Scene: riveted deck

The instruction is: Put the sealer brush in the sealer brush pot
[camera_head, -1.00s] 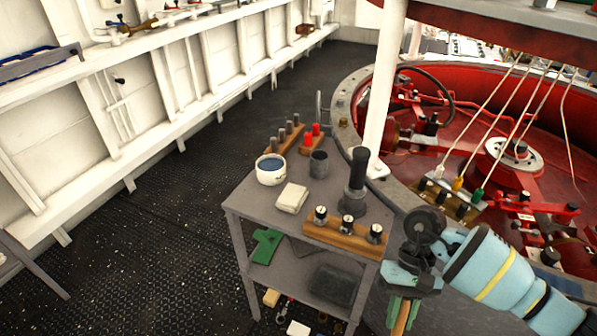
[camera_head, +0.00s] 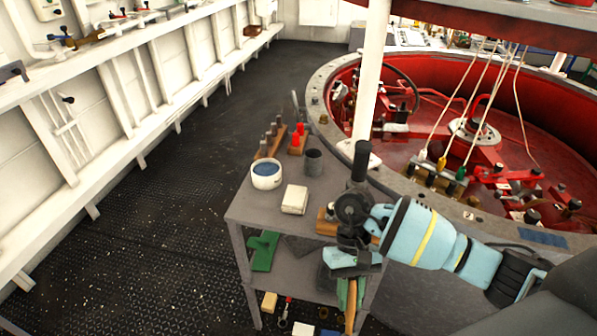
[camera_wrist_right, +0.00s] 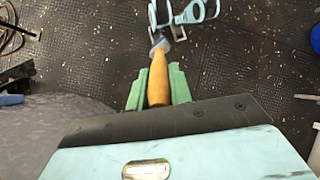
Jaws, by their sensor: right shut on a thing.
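My right gripper (camera_head: 349,282) points down in front of the small table's right front corner, shut on the wooden-handled sealer brush (camera_head: 351,310). In the right wrist view the brush's orange handle (camera_wrist_right: 158,80) sits between the green fingers (camera_wrist_right: 178,84), with a greyish end beyond them. The bristles are not clear. A dark grey open cup (camera_head: 314,162), which looks like the sealer brush pot, stands upright on the grey table (camera_head: 262,208), beyond the gripper. I see nothing in it. My left gripper is out of view.
A white pot with blue contents (camera_head: 266,181) and a pale block (camera_head: 295,200) stand left of the cup. Wooden racks with red (camera_head: 297,146) and grey pegs stand behind. My right wrist hides part of a front wooden rack (camera_head: 325,222). A white post (camera_head: 369,90) rises behind the table.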

